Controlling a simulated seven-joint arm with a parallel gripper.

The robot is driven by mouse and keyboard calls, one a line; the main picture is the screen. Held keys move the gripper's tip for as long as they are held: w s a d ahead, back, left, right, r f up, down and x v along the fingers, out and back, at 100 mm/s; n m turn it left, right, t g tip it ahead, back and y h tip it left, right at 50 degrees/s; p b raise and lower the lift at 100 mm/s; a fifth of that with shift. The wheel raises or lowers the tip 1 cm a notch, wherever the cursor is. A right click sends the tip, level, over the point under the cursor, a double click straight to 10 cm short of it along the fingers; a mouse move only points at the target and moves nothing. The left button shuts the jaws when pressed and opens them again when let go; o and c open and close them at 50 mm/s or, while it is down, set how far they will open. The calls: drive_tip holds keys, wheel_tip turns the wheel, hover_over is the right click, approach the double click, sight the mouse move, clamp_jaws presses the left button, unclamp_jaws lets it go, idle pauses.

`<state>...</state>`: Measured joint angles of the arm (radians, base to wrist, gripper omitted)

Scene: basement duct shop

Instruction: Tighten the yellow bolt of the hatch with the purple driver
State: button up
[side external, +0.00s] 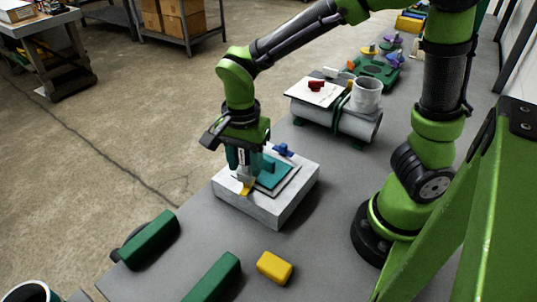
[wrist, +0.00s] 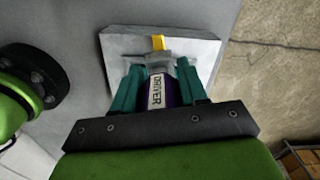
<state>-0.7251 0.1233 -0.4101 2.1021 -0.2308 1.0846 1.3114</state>
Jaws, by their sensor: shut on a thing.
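The purple driver (wrist: 169,93), with a white "DRIVER" label, is upright between the teal fingers of my gripper (wrist: 157,75). In the side view my gripper (side external: 243,162) is shut on it, low over the near-left edge of the hatch. The yellow bolt (side external: 246,189) shows just below the driver; it also shows in the wrist view (wrist: 158,42), just beyond the driver's grey end. Whether driver and bolt touch, I cannot tell. The hatch has a teal panel (side external: 274,174) on a pale block (side external: 285,211). A blue bolt (side external: 283,150) stands at its far side.
A yellow block (side external: 274,267) and green blocks (side external: 150,238) lie on the grey bench at the front. Behind the hatch are a grey duct (side external: 352,120) with a white cup (side external: 366,94), and a green plate (side external: 376,70) with coloured knobs. Bench right of the hatch is clear.

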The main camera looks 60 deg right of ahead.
drive_tip(key=shift+f, duration=0.95)
idle(0.4)
drive_tip(key=m, duration=0.3)
drive_tip(key=shift+w, duration=0.1)
drive_tip(key=shift+m, duration=0.3)
drive_tip(key=shift+m, duration=0.5)
drive_tip(key=shift+n, duration=0.9)
drive_tip(key=shift+r, duration=2.55)
